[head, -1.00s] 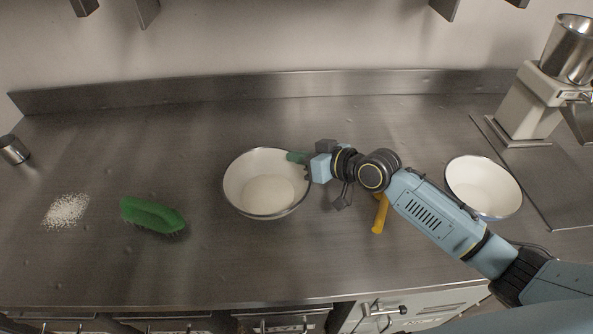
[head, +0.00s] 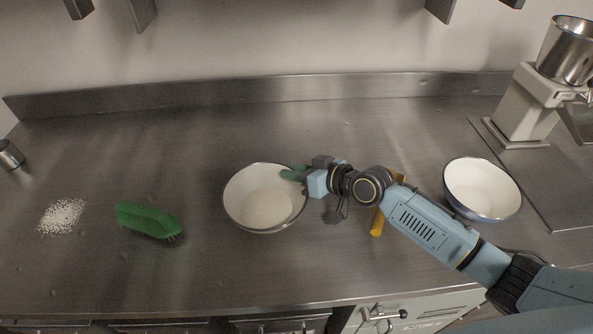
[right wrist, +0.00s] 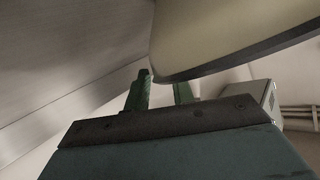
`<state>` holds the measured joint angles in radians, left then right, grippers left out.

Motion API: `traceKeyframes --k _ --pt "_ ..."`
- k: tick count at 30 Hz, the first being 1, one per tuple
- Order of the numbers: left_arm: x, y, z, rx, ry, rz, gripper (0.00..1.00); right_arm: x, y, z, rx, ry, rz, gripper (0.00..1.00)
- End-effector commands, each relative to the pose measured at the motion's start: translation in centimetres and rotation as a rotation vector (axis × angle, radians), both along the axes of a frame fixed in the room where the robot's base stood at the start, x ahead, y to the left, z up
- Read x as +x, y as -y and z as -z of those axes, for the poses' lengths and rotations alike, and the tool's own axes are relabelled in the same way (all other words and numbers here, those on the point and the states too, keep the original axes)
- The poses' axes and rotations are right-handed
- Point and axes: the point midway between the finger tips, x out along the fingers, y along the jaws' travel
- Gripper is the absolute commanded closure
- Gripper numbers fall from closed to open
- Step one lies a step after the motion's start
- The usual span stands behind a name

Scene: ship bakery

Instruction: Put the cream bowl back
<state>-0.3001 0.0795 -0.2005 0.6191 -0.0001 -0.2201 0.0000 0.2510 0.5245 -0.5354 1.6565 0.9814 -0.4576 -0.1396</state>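The cream bowl (head: 262,212), with a dark rim, is left of centre over the steel counter. My right gripper (head: 292,174) is at its upper right rim, with a green finger reaching over the inside. In the right wrist view the bowl (right wrist: 225,35) fills the top right, its edge passing between the two green fingers (right wrist: 161,92) and partly covering the right one. The gripper is shut on the rim. I cannot tell whether the bowl's base touches the counter. My left gripper is not in view.
A second bowl, white inside and bluish outside (head: 482,188), stands at right near a mill (head: 530,100). A green brush (head: 148,219) and white grains (head: 62,216) lie at left. A yellow-handled tool (head: 377,223) lies partly under my right arm. The counter (head: 215,125) behind the bowl is clear.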

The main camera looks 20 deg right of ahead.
Motion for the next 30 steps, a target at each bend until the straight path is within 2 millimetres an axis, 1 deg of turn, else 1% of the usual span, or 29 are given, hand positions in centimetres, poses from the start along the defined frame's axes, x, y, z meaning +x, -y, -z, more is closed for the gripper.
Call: traceKeyframes --k 5,7,11,18,21,25,30 --pt "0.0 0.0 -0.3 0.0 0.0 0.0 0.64 0.0 0.0 -0.3 0.0 0.0 0.0 0.76" --pt "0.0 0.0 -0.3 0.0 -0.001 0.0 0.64 -0.6 0.6 -0.4 -0.003 -0.001 0.001 0.76" --pt "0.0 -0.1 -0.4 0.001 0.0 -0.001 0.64 -2.2 1.9 -1.3 -0.004 -0.001 -0.001 0.76" --pt "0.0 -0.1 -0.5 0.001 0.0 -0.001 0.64 -6.1 5.1 -3.2 -0.006 -0.002 -0.001 0.76" --pt "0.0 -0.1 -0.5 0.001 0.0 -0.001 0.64 -7.2 6.1 -3.8 -0.004 -0.002 0.0 0.76" --pt "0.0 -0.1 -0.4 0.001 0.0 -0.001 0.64 -8.2 6.8 -4.3 -0.001 -0.002 -0.001 0.76" --pt "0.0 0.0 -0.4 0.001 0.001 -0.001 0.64 -8.6 7.1 -4.7 0.0 0.0 0.0 0.76"
